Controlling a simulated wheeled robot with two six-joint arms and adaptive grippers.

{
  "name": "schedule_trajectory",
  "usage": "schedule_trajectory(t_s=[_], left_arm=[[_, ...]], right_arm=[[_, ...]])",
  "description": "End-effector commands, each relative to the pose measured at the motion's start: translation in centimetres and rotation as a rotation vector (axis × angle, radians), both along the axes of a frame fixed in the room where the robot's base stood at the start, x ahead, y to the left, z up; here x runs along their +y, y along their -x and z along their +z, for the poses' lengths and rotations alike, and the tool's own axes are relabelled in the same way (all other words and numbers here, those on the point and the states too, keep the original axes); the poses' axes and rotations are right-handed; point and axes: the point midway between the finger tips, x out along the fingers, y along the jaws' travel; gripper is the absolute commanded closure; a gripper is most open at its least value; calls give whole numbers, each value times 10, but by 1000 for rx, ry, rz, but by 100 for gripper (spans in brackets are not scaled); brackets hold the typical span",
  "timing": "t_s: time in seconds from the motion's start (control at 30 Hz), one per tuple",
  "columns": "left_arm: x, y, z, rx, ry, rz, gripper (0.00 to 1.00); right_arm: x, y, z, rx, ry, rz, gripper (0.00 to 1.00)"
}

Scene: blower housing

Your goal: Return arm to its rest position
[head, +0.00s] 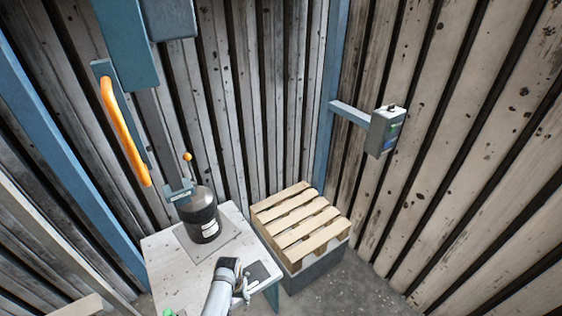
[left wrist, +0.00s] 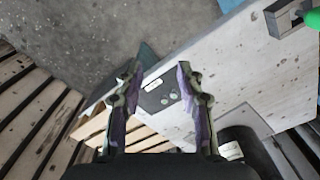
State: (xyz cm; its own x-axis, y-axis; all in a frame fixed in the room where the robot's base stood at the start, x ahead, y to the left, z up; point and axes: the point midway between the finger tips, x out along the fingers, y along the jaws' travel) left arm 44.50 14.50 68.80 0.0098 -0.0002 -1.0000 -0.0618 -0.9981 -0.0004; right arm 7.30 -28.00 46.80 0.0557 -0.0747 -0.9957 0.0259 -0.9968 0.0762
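My left arm comes in at the bottom of the head view, with its gripper (head: 243,284) over the front right part of the light work table (head: 170,262). In the left wrist view the two fingers (left wrist: 160,80) stand apart with nothing between them. Beyond them lies a dark control panel (left wrist: 160,92) with round buttons on the table top; it also shows in the head view (head: 260,272) just right of the gripper. A black cylindrical housing (head: 204,224) stands upright on a plate on the table, apart from the gripper. My right gripper is not in view.
A wooden pallet (head: 300,217) on a grey base stands right of the table. A blue post with an orange handle (head: 122,130) is at upper left. A grey switch box (head: 384,131) juts from the right wall. Bare floor (head: 345,285) shows at lower right.

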Motion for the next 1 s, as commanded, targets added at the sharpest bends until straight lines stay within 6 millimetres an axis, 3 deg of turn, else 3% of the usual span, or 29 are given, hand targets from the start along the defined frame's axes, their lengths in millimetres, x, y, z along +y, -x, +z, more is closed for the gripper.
schedule_trajectory(t_s=[0.3, 0.47, 0.57, 0.7, 0.8, 0.9, 1.0], left_arm=[[21, 55, -74, -10, -7, -1, 62], [39, 103, -119, -22, -13, 2, 62], [55, 147, -151, -29, -21, 6, 62], [89, 233, -193, -48, -39, 18, 62], [111, 288, -210, -67, -55, 27, 62], [127, 322, -216, -83, -67, 33, 62], [133, 338, -218, -93, -72, 35, 62]], right_arm=[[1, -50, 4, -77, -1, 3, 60], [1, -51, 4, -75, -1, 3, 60], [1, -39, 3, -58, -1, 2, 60], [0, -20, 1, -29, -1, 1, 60], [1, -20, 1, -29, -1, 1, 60], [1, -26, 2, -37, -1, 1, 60], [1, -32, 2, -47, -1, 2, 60]])
